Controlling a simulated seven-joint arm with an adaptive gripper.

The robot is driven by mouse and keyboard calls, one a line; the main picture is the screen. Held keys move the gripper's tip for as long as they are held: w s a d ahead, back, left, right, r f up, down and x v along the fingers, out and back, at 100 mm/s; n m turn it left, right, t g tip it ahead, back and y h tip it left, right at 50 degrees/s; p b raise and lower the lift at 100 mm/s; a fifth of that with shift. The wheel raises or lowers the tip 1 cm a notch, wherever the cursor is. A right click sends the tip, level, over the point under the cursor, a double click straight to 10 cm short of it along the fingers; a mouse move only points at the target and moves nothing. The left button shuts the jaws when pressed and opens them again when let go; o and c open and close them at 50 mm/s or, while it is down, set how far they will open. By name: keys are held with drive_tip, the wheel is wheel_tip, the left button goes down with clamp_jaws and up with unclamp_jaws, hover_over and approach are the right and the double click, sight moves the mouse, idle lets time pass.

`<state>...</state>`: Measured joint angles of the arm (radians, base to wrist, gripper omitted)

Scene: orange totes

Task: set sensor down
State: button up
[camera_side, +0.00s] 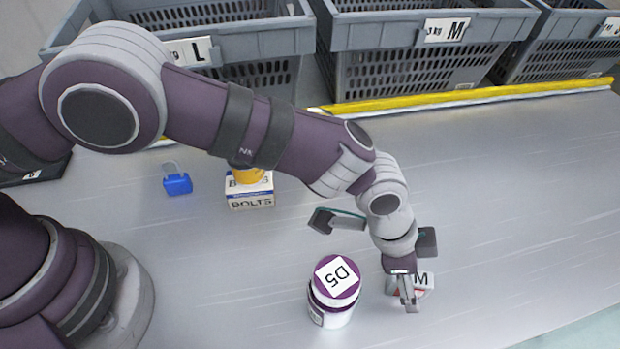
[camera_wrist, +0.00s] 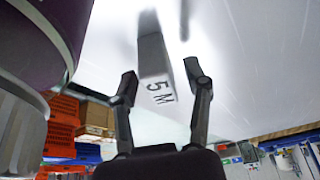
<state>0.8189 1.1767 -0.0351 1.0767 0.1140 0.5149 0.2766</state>
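A small pale block marked "M" (camera_side: 424,281), which I take to be the sensor, sits low at my gripper in the side view, partly hidden by a finger. In the wrist view a grey-white block marked "5 M" (camera_wrist: 155,75) lies between the two fingertips. My gripper (camera_wrist: 161,80) has its fingers spread, with a visible gap on the block's right side and a narrower one on its left. In the side view my gripper (camera_side: 405,285) points down close to the table. Whether the block touches the table is hard to tell.
A purple-lidded jar marked "D5" (camera_side: 333,290) stands just left of my gripper. A BOLTS box (camera_side: 251,198) with a yellow item on it and a blue padlock-like piece (camera_side: 177,184) are farther left. Grey crates (camera_side: 415,70) stand behind the yellow edge (camera_side: 470,97). The table's right side is clear.

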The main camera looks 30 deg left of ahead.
drive_tip(key=v, duration=1.2)
drive_tip(key=w+a+r+n+t+y, duration=0.15)
drive_tip(key=a+r+n, duration=0.25)
drive_tip(key=a+r, duration=0.45)
drive_tip(key=s+a+n+t+y, duration=0.1)
drive_tip(key=s+a+n, duration=0.3)
drive_tip(key=a, duration=0.6)
drive_tip(key=s+a+n+t+y, duration=0.1)
drive_tip(key=s+a+n, duration=0.3)
drive_tip(key=a, duration=0.5)
drive_tip(key=shift+s+a+r+n+y, duration=0.2)
drive_tip(key=shift+s+a+n+y, duration=0.2)
drive_tip(key=shift+n, duration=0.3)
